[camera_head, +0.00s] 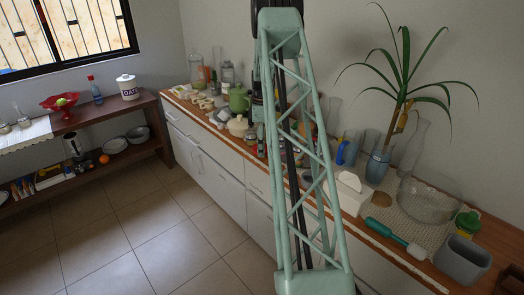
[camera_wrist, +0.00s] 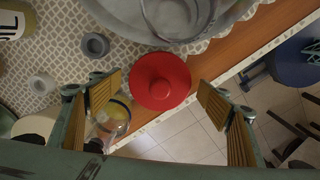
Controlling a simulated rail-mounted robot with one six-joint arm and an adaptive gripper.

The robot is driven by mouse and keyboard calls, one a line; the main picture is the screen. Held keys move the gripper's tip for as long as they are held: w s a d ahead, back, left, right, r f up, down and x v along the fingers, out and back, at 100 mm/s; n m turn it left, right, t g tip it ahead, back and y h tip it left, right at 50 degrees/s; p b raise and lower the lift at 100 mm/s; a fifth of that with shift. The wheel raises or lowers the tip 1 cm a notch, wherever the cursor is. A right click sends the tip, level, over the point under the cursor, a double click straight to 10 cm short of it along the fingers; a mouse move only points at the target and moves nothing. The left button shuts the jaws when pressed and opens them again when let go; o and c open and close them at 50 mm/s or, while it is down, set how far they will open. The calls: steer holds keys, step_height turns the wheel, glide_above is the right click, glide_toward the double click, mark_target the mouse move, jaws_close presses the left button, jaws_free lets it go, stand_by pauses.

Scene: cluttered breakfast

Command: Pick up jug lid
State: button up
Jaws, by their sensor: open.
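A round red lid (camera_wrist: 160,80) with a raised knob is in the upper middle of the wrist view, close to the wooden counter edge. It looks like the jug lid. What is beneath it is hidden, so I cannot tell whether it rests on a jug. My gripper (camera_wrist: 160,98) is open, with one ribbed pad to the left of the lid and one to the right. Nothing is held between the pads. In the head view my arm's lattice hides part of the counter, and I cannot make out the red lid there.
A clear glass vessel (camera_wrist: 108,122) with something yellow inside is beside the left finger. A glass bowl (camera_wrist: 148,22) is beyond the lid. Small grey items (camera_wrist: 96,45) and a yellow "OIL" container (camera_wrist: 12,22) are at left. Open floor (camera_wrist: 190,142) lies past the counter edge.

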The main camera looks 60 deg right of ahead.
stand_by(0.4)
steer(key=c, duration=1)
steer(key=shift+o, duration=0.2)
steer(key=shift+r, duration=0.25)
steer(key=shift+r+p, duration=0.5)
steer(key=shift+r, duration=1.15)
steer(key=s+a+r+p, duration=0.1)
steer(key=s+a, duration=1)
steer(key=shift+s+a+r, duration=0.15)
